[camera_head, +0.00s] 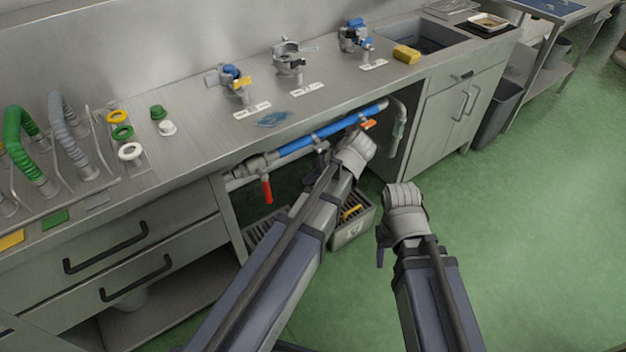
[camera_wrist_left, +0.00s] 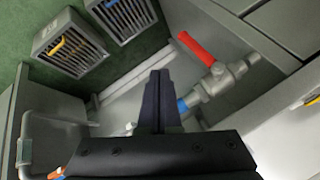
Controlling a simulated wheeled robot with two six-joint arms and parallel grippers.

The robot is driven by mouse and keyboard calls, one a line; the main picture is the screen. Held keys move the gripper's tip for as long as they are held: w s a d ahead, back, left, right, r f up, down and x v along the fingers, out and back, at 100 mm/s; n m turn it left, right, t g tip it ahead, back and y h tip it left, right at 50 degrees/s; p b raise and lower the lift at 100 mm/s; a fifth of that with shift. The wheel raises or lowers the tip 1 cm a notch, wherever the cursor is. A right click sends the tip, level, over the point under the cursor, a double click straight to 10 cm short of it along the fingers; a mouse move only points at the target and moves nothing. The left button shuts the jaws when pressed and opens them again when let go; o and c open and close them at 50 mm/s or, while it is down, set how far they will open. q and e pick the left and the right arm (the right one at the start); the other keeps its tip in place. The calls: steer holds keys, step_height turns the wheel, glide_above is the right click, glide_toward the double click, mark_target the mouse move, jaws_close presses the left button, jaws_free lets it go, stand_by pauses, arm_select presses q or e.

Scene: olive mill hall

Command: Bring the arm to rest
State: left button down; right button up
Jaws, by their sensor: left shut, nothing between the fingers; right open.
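My left arm reaches from the bottom of the head view into the open bay under the steel counter. My left gripper (camera_head: 352,152) is at the blue pipe there, its fingers mostly hidden behind the wrist. In the left wrist view its dark fingers (camera_wrist_left: 159,85) are shut with nothing between them. The red valve handle (camera_wrist_left: 197,50) lies to the right of the fingertips, apart from them; it hangs down in the head view (camera_head: 266,188). My right gripper (camera_head: 403,197) is open and empty in front of the counter, over the green floor; its fingertips are hard to make out.
The blue pipe (camera_head: 299,144) and an orange handle (camera_head: 369,124) are close to my left gripper. Slatted crates (camera_head: 352,228) stand below, one with a yellow item. Green floor (camera_head: 540,240) at right is clear.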

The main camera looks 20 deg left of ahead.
arm_select(q)
steer(key=shift+f, duration=0.1)
steer(key=s+d+f+m+g+h, duration=0.1)
steer(key=s+d+f+m+h, duration=0.15)
steer(key=s+d+m, duration=0.4)
steer(key=s+d+f+m+g+h, duration=0.1)
steer(key=s+d+m+h, duration=0.2)
steer(key=s+d, duration=0.6)
step_height(320, 180, up, 16)
steer(key=a+p, duration=0.2)
steer(key=p, duration=1.3)
steer(key=shift+s+a+f+p, duration=0.2)
steer(key=shift+s+f+p, duration=0.05)
steer(key=shift+s+p, duration=0.2)
